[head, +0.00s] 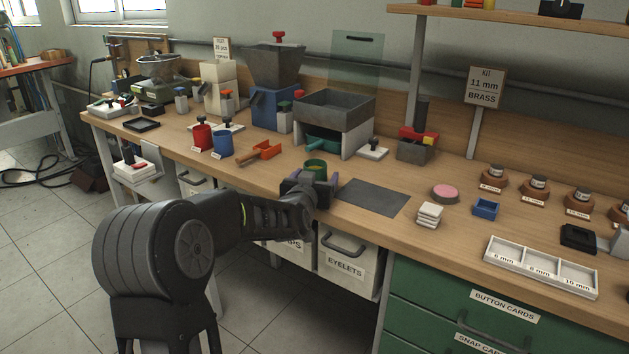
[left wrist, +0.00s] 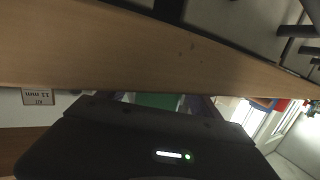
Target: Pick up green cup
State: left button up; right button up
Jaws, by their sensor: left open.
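The green cup (head: 315,168) stands upright near the front edge of the workbench, with brownish contents visible at its mouth. My left gripper (head: 311,187) is open and close in front of the cup, hiding its lower part. In the left wrist view, a strip of the green cup (left wrist: 157,100) shows just beyond the dark gripper body. I cannot tell whether the fingers touch the cup. My right gripper is not in view.
A dark mat (head: 373,197) lies right of the cup. A grey hopper tray (head: 335,107) is behind. White stacked pieces (head: 429,215) lie further right.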

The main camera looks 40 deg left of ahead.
pick_arm(q)
jog(key=shift+x, duration=0.85)
jog(key=c, duration=1.5)
